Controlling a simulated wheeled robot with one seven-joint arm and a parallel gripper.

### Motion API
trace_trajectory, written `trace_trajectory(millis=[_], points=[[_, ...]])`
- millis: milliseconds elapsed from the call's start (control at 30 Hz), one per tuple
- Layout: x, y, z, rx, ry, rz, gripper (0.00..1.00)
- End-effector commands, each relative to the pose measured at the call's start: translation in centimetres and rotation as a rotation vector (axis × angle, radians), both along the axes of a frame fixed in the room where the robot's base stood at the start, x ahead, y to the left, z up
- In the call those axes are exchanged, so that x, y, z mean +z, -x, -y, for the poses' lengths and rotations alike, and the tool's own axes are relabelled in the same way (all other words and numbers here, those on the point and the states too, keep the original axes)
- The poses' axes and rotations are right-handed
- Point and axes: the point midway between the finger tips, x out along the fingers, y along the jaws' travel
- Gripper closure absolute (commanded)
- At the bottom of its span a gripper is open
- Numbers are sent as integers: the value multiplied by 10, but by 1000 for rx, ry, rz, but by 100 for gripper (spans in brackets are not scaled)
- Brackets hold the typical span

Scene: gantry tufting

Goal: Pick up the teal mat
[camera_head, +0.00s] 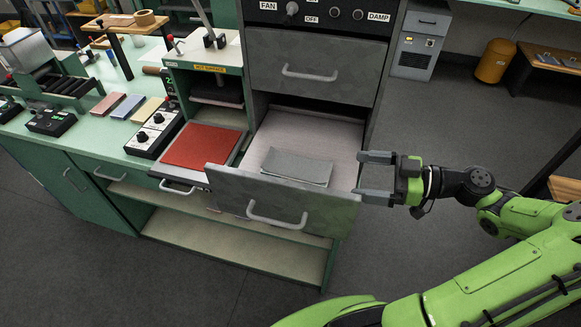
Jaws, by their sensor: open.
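A flat grey-green mat (296,167), the nearest match in view to the teal mat, lies in the open lower drawer (276,198). It rests on the drawer's pale floor near the front panel, and its top looks fully visible. My gripper (358,175) is at the drawer's right side, with its fingers pointing left toward the mat. The fingers are apart with nothing between them. A gap separates them from the mat. I cannot tell how high the gripper is above the drawer.
A red mat (201,146) lies on a pulled-out tray left of the drawer. A closed drawer (314,72) with a handle is above the open one. A control box (155,130) and several small coloured pads lie on the green bench.

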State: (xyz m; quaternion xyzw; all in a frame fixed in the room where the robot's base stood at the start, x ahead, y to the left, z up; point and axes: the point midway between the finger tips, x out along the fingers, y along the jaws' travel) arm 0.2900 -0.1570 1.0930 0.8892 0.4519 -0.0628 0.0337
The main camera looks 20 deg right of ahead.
Motion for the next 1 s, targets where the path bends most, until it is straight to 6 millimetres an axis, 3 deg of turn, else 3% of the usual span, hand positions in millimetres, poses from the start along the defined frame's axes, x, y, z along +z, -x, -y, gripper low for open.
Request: trace_trajectory(millis=[200,600,867,1000], points=[[-9,-31,-45,7,0,-2,0],[-17,-69,-94,6,-1,-4,0],[-18,-74,-101,2,1,-4,0],[-18,-74,-100,2,1,-4,17]])
